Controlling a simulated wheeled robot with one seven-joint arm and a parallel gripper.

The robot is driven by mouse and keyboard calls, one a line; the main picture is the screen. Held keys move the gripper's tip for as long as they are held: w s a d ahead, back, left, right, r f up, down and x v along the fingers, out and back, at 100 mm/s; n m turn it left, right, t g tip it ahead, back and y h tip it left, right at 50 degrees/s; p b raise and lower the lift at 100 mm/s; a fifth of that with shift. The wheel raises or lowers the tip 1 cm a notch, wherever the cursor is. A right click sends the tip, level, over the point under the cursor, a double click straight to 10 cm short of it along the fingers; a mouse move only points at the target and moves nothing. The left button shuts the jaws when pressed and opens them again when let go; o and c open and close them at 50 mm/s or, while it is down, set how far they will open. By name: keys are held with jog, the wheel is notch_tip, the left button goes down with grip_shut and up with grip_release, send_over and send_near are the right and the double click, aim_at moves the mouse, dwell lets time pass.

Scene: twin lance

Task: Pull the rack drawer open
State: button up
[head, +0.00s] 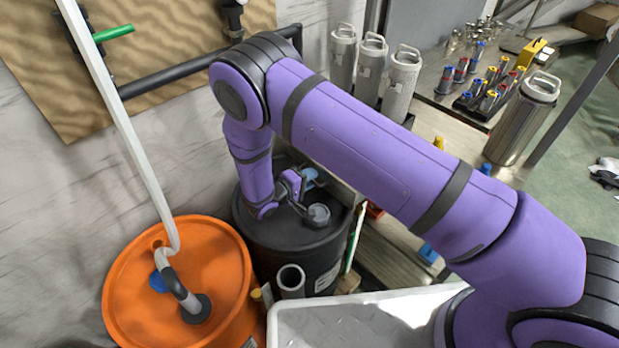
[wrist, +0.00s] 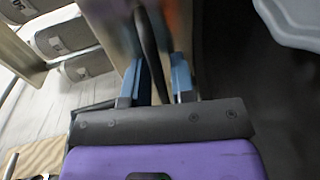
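My gripper (head: 313,178) hangs low over the black drum in the head view, by the left end of the rack (head: 375,245). In the wrist view my gripper (wrist: 161,65) has its two blue fingers apart. A dark bar (wrist: 150,45), which looks like a handle, runs between them. A gap shows on the right of the bar; I cannot tell whether the left finger touches it. A blurred brown panel (wrist: 108,25) lies behind the bar, possibly the drawer front. In the head view my arm hides most of the rack's front, and I cannot make out the drawer.
The black drum (head: 270,228) stands below my gripper, with an orange drum (head: 215,265) to its left. A white tub (head: 350,322) is in front. Several metal canisters (head: 370,65) stand on the rack top. A dark pipe (head: 175,72) runs along the wall.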

jog(key=shift+o, duration=0.5)
jog(key=v, duration=1)
jog(key=shift+s+a, duration=0.2)
jog(key=shift+a, duration=0.1)
